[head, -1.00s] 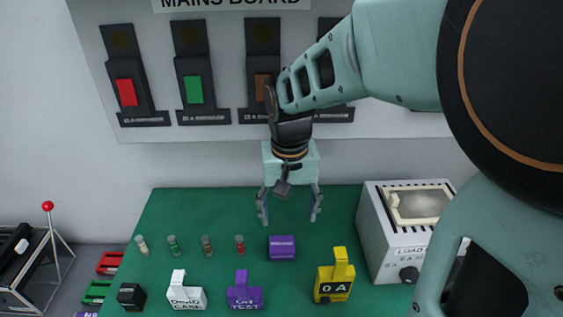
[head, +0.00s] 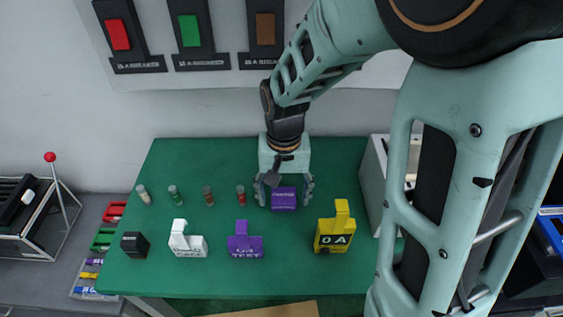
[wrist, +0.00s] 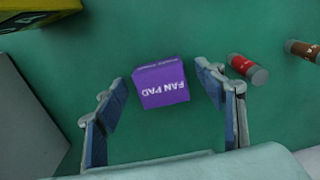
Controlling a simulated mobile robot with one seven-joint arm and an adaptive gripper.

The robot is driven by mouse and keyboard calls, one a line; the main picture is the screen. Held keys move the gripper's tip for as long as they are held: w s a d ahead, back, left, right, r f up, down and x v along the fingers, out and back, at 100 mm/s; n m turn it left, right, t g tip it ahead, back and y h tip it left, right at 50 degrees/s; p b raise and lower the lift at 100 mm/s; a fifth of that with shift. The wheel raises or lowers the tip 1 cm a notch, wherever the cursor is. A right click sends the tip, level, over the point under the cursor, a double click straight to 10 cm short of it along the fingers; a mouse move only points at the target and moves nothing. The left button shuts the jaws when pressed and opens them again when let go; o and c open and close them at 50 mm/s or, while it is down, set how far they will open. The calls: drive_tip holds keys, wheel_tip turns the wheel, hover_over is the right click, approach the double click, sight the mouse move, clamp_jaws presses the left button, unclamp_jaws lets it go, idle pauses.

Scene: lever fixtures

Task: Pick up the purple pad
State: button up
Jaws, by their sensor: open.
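The purple pad (head: 284,199) is a small block lying on the green mat (head: 340,160). In the wrist view the purple pad (wrist: 161,84) shows "FAN PAD" lettering upside down. My gripper (head: 285,190) points down over the pad in the head view. In the wrist view my gripper (wrist: 165,90) is open, with one finger on each side of the pad. A gap shows between the pad and both fingers. How high the fingertips are above the mat is hard to tell.
Several small cylinders stand left of the pad. A purple tag (head: 244,241), a white tag (head: 187,241) and a yellow 0A tag (head: 334,229) stand in front. A grey box (head: 374,180) is at right.

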drive_tip(key=shift+f, duration=0.6)
drive_tip(key=c, duration=1)
drive_tip(key=shift+r, duration=0.15)
drive_tip(key=shift+c, duration=0.2)
